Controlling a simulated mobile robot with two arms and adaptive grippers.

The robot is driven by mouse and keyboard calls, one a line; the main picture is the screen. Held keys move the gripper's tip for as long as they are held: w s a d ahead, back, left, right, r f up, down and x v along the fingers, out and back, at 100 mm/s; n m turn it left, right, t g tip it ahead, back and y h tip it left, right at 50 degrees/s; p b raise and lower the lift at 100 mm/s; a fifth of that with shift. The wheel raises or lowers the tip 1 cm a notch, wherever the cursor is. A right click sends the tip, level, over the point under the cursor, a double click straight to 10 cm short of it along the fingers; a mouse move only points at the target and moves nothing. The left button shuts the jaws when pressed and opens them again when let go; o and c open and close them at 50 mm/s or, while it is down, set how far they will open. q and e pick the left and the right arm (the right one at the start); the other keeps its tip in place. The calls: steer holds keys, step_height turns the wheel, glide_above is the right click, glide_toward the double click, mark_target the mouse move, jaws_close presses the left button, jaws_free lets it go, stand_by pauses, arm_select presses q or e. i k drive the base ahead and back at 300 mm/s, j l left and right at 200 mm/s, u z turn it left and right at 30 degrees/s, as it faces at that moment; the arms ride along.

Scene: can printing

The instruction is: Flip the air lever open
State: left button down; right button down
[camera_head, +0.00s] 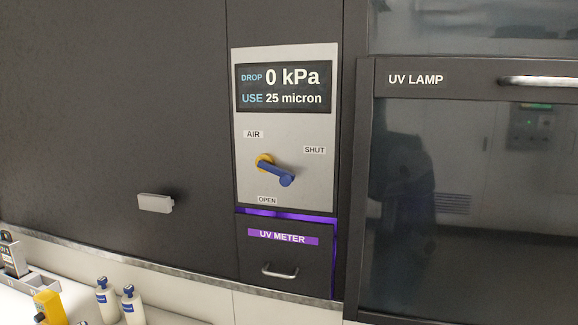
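The air lever (274,170) is a blue handle on a yellow hub, mounted on a light grey panel (317,185). The handle slants from the hub toward the lower right, between the SHUT label (315,150) at the upper right and the OPEN label (267,200) below. The AIR label (253,134) is above the hub. The display (285,88) above the lever reads DROP 0 kPa and USE 25 micron. Neither of my grippers is in view.
Below the panel is a UV METER drawer (310,262) with a metal handle. A UV LAMP cabinet (470,200) with a glass front is at the right. A light grey knob (155,203) sticks out at the left. White bottles (131,306) stand on the counter at the lower left.

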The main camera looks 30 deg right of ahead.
mark_target(287, 179)
steer(key=i+j, duration=0.25)
steer(key=i, duration=0.2)
steer(key=i+j, duration=0.25)
steer(key=i, duration=0.15)
steer(key=z, duration=2.15)
